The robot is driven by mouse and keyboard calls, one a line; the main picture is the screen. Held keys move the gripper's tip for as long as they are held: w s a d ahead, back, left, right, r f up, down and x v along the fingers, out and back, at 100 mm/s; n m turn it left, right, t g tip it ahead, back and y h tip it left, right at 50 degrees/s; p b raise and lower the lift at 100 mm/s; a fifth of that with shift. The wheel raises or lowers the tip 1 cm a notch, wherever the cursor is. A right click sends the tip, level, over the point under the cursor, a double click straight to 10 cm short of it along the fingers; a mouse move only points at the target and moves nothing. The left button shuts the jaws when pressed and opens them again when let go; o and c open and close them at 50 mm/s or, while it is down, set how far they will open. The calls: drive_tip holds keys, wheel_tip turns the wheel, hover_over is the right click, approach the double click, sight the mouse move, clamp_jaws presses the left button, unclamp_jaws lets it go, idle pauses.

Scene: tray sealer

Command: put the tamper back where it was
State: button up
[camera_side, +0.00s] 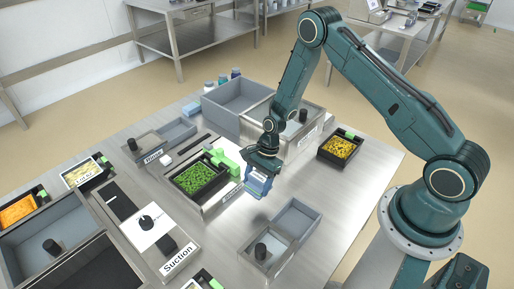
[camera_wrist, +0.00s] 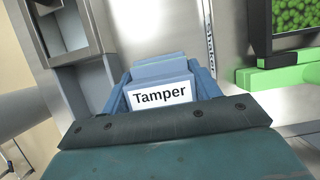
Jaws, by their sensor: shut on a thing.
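The tamper (camera_side: 258,186) is a blue block with a white label reading "Tamper", which shows in the wrist view (camera_wrist: 160,94). My gripper (camera_side: 262,168) is shut on it, with a blue finger on each side of it in the wrist view. The tamper is beside the right end of the green-filled tray's holder, near the middle of the steel table. I cannot tell whether its underside touches the table.
The tray of green pieces (camera_side: 195,179) sits left of my gripper, with a bright green part (camera_side: 224,161) behind it. A grey open bin (camera_side: 297,218) and a black-knobbed box (camera_side: 276,238) stand in front. A yellow-filled tray (camera_side: 340,147) stands right. Bare table lies between.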

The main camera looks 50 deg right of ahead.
drive_tip(key=shift+f, duration=0.15)
drive_tip(key=shift+f, duration=3.5)
drive_tip(key=shift+f, duration=0.15)
drive_tip(key=o, duration=1.3)
drive_tip(key=shift+c, duration=0.2)
drive_tip(key=c, duration=0.3)
drive_tip(key=shift+c, duration=0.2)
drive_tip(key=shift+r, duration=3.5)
